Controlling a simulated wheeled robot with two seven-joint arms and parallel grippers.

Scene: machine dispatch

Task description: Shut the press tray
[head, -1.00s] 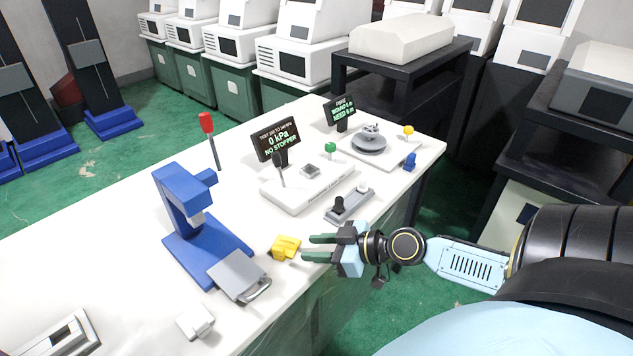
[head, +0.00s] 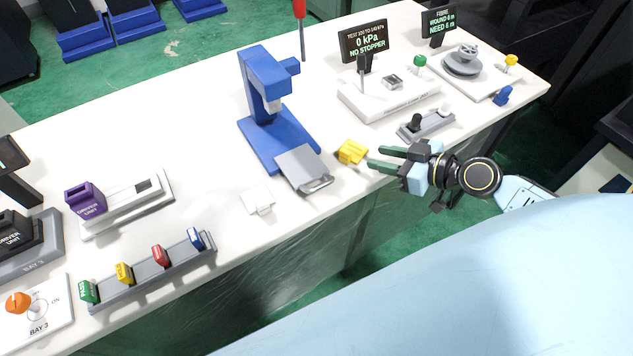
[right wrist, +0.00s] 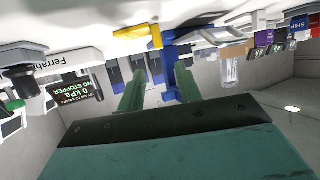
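The blue press (head: 268,100) stands on the white bench. Its grey tray (head: 300,165) sticks out of the base toward the front edge, with a handle (head: 318,185) at its near end. My right gripper (head: 377,157) is right of the tray, over the bench's front edge. Its fingers point left, apart and empty. A yellow block (head: 352,152) lies between the tray and the fingertips. In the right wrist view the two green fingers (right wrist: 160,92) are apart, with the press (right wrist: 169,68) beyond them in an inverted picture. My left gripper is not in view.
A small white piece (head: 258,201) lies left of the tray. A rack of coloured tabs (head: 150,272) and a purple block (head: 86,198) are farther left. A grey switch base (head: 427,126) and the "NO STOPPER" display (head: 364,42) stand to the right.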

